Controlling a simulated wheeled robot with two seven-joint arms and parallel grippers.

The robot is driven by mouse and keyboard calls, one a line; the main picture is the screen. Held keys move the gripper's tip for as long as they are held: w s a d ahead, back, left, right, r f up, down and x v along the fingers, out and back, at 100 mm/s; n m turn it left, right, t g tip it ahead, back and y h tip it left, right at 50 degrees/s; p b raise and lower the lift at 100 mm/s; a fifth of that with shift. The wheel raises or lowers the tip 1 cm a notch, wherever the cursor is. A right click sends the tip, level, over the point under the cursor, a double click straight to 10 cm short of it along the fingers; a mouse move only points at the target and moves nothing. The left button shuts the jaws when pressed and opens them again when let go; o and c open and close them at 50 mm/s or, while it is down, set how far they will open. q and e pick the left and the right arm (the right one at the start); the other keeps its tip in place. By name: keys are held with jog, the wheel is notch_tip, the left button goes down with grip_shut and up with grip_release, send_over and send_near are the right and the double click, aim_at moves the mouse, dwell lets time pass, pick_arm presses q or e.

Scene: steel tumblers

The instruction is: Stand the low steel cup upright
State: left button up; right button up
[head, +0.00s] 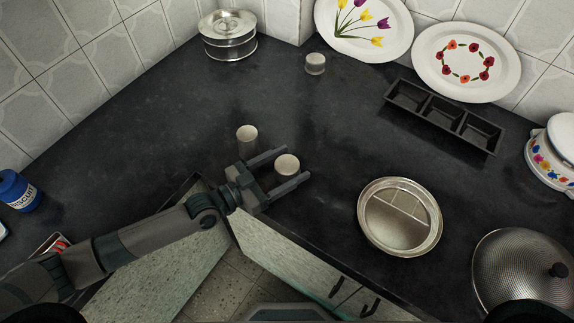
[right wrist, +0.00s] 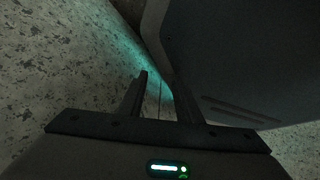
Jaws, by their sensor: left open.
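Three small steel cups stand on the dark counter in the head view. One cup (head: 287,165) is between the fingers of my left gripper (head: 294,164), near the counter's front edge. The fingers are open on either side of it, and I cannot tell whether either touches it. A second cup (head: 247,138) stands just left of the gripper. A third, low-looking cup (head: 315,64) stands at the back near the wall corner. The pale round tops do not clearly show rims or bases. My right gripper (right wrist: 162,98) is open and empty in the right wrist view.
A round divided steel plate (head: 400,217) and a domed lid (head: 528,268) lie to the right. A black three-part tray (head: 443,116), decorated plates (head: 466,62) and a steel tin (head: 228,36) are at the back.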

aim_at(288, 165)
pick_arm(q)
jog(key=shift+c, duration=0.5)
jog(key=c, duration=0.9)
pick_arm(e)
jog(key=shift+s, duration=0.2)
